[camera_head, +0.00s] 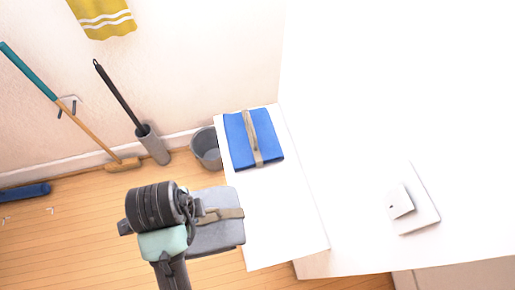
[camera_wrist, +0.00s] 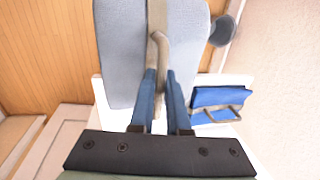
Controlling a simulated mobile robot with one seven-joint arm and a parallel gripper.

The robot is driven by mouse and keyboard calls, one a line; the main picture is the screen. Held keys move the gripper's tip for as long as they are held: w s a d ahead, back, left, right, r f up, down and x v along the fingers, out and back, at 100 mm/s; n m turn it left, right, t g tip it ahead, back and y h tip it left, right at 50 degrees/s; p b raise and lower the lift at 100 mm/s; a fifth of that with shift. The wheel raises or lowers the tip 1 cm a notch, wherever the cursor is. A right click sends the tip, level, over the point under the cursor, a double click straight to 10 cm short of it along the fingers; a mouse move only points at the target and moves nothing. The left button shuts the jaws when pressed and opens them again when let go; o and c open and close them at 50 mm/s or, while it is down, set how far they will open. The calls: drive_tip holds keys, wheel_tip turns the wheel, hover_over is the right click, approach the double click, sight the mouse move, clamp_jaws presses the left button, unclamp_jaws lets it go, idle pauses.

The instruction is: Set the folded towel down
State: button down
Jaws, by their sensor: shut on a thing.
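A grey folded towel (camera_head: 215,237) with a beige strap hangs from my gripper (camera_head: 203,212), at the left edge of the white table. In the wrist view the grey towel (camera_wrist: 125,55) fills the upper middle, with its strap running down between the fingers. My gripper (camera_wrist: 161,82) is shut on that strap. A second folded towel, blue (camera_head: 236,140) with a beige strap, lies on the white table (camera_head: 287,222) at its far end. The blue towel also shows in the wrist view (camera_wrist: 214,97), right of my fingers. My arm hides part of the grey towel in the head view.
The near half of the white table is bare. A grey bucket (camera_head: 207,150) stands at its far left corner. A brush holder (camera_head: 155,147) and a broom (camera_head: 90,133) stand along the wall. A white object (camera_head: 420,212) is at right.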

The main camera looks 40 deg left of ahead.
drive_tip(key=w+d+p, duration=0.4)
drive_tip(key=w+d, duration=0.8)
drive_tip(key=w, duration=0.3)
wheel_tip(320, 180, down, 7)
drive_tip(key=p, duration=0.1)
drive_tip(key=shift+w, duration=0.25)
drive_tip(key=shift+f, duration=0.15)
drive_tip(key=c, duration=0.9)
unclamp_jaws()
